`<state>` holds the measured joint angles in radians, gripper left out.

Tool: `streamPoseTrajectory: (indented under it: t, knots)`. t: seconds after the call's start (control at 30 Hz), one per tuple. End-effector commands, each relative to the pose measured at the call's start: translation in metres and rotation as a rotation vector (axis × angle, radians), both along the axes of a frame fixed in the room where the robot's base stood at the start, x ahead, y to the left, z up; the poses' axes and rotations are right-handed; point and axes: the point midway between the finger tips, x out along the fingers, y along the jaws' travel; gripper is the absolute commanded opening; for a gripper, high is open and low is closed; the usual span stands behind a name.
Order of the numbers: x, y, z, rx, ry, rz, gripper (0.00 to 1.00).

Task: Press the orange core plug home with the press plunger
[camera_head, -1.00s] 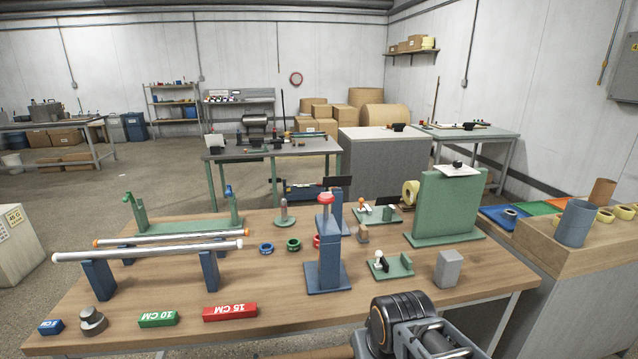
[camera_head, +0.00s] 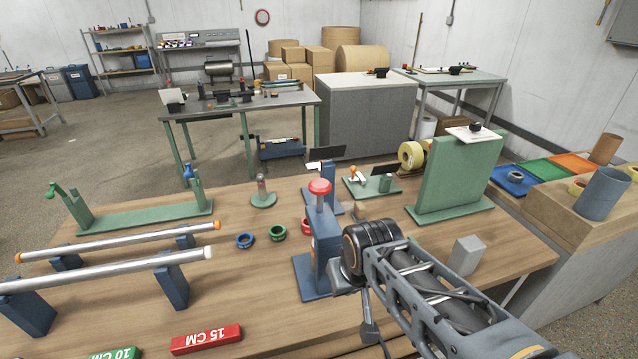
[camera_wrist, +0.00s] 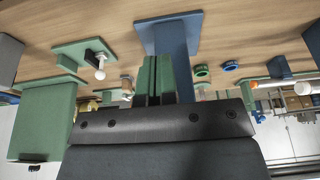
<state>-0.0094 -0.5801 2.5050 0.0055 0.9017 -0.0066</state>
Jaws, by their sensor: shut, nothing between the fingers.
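The press is a blue stand (camera_head: 313,281) on the wooden table, with a red-knobbed plunger (camera_head: 320,187) upright on top. In the wrist view its blue base (camera_wrist: 168,32) shows behind my fingers. My gripper (camera_wrist: 154,62) is shut and empty, its two green fingers side by side in front of the blue column; I cannot tell whether they touch it. In the head view my arm covers the press's right side, and my fingers are hidden. Orange ends show on the rear silver tube (camera_head: 110,243).
A front silver tube (camera_head: 120,268) rests on blue supports at left. Blue (camera_head: 245,241) and green (camera_head: 278,232) rings lie left of the press. A grey block (camera_head: 465,255) and a green upright panel (camera_head: 458,180) stand right. A red 15 CM block (camera_head: 206,339) lies in front.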

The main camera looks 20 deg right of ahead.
Motion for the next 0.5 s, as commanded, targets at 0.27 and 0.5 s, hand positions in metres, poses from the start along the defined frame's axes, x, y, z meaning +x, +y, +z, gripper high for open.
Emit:
streamPoseTrajectory:
  t: [0.27,0.5]
  knots:
    - [0.047,0.0,0.087,-0.071,0.074,0.316,0.0]
    - [0.118,-0.002,0.176,-0.13,0.159,0.832,0.0]
